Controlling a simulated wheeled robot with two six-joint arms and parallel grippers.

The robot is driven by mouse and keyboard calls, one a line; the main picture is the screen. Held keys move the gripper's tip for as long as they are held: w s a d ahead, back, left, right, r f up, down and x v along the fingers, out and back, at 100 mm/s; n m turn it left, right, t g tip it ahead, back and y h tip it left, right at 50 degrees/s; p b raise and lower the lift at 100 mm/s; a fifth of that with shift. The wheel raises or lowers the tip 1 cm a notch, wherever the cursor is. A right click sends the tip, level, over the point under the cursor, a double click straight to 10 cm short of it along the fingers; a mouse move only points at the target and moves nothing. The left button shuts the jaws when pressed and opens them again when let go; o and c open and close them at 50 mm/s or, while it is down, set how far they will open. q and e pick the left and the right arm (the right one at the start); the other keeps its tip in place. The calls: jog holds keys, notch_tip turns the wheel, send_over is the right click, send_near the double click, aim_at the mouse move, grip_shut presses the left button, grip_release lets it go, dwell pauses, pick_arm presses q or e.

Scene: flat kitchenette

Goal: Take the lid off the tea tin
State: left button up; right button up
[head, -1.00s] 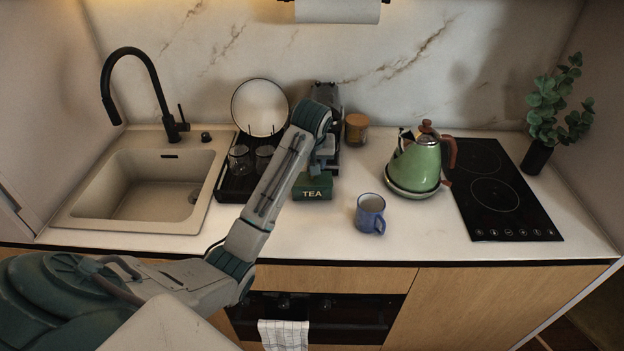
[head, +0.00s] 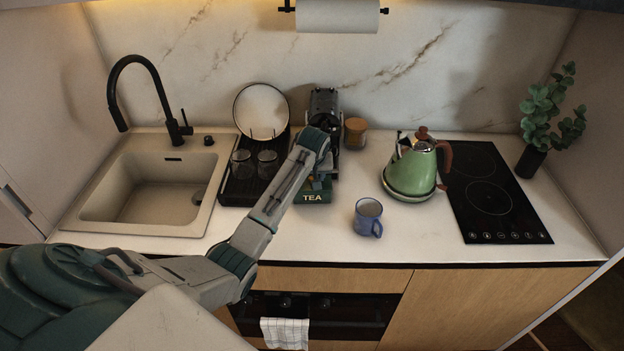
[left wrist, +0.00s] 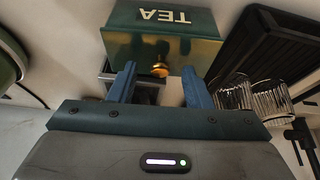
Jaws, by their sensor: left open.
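The tea tin (head: 313,197) is a dark green box marked TEA, standing on the counter just right of the dish rack. In the left wrist view the tin (left wrist: 120,18) appears upside down, with its shiny gold lid (left wrist: 195,50) and a small round gold knob (left wrist: 160,70). My left gripper (left wrist: 159,67) is open above the lid, its two blue fingers on either side of the knob in the picture. I cannot tell whether the fingertips are level with the knob; no contact shows. In the head view my arm hides most of the lid and knob. My right gripper is out of view.
The dish rack (head: 240,190) with two glasses and a plate is left of the tin. A dark machine (head: 324,103) stands behind it, beside a wooden-lidded jar (head: 355,132). A blue mug (head: 368,216) and green kettle (head: 411,171) are to the right. Counter in front is clear.

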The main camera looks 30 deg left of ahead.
pick_arm(q)
jog(key=shift+w+a+f, duration=0.1)
jog(key=shift+f, duration=0.2)
grip_shut()
jog(key=shift+r, duration=0.1)
